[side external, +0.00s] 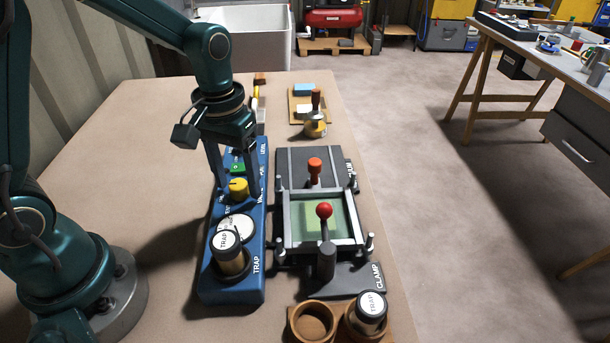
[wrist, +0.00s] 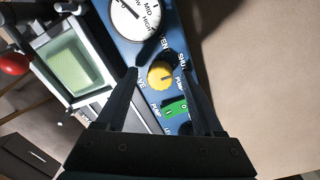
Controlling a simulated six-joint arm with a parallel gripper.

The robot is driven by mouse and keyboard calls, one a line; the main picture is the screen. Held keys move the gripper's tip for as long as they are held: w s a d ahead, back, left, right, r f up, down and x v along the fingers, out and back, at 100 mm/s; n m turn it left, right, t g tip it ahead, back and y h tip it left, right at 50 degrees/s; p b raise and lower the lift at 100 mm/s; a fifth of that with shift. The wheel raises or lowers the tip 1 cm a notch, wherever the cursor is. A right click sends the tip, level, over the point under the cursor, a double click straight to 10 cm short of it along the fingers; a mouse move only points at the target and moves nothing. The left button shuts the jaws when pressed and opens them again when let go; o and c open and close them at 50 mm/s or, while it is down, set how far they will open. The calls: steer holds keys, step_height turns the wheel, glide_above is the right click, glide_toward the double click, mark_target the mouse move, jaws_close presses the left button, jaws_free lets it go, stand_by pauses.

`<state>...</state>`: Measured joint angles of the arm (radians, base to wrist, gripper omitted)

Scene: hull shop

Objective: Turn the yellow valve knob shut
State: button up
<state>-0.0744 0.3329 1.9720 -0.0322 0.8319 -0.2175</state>
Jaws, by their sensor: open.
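The yellow valve knob (side external: 238,187) sits on the blue panel (side external: 258,225), between a green switch and a round dial. In the wrist view the knob (wrist: 161,75) shows a dark pointer mark, with lettering on the panel around it. My gripper (side external: 236,192) is over the panel, fingers pointing down. Its jaws are open, with one finger on each side of the knob. In the wrist view the fingertips (wrist: 149,62) flank the knob with gaps visible. I cannot tell whether either finger touches it.
The green switch (side external: 237,168) and dial (side external: 236,226) are close to the knob. A labelled trap jar (side external: 229,252) stands at the panel's near end. A clamp frame with a red ball handle (side external: 324,210) stands to the right. Bare table lies left of the panel.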

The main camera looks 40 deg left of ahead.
steer(key=shift+r, duration=2.5)
steer(key=shift+r, duration=0.15)
step_height(320, 180, up, 4)
steer(key=s+t, duration=0.1)
steer(key=t, duration=0.1)
steer(key=m+t, duration=0.2)
steer(key=t, duration=0.1)
glide_toward(238, 183)
steer(key=s+d+r, duration=0.2)
steer(key=s+r, duration=0.2)
steer(key=shift+s+a+f+m+t, duration=0.2)
steer(key=shift+s+f+m+t, duration=0.1)
steer(key=shift+s+f+m, duration=0.65)
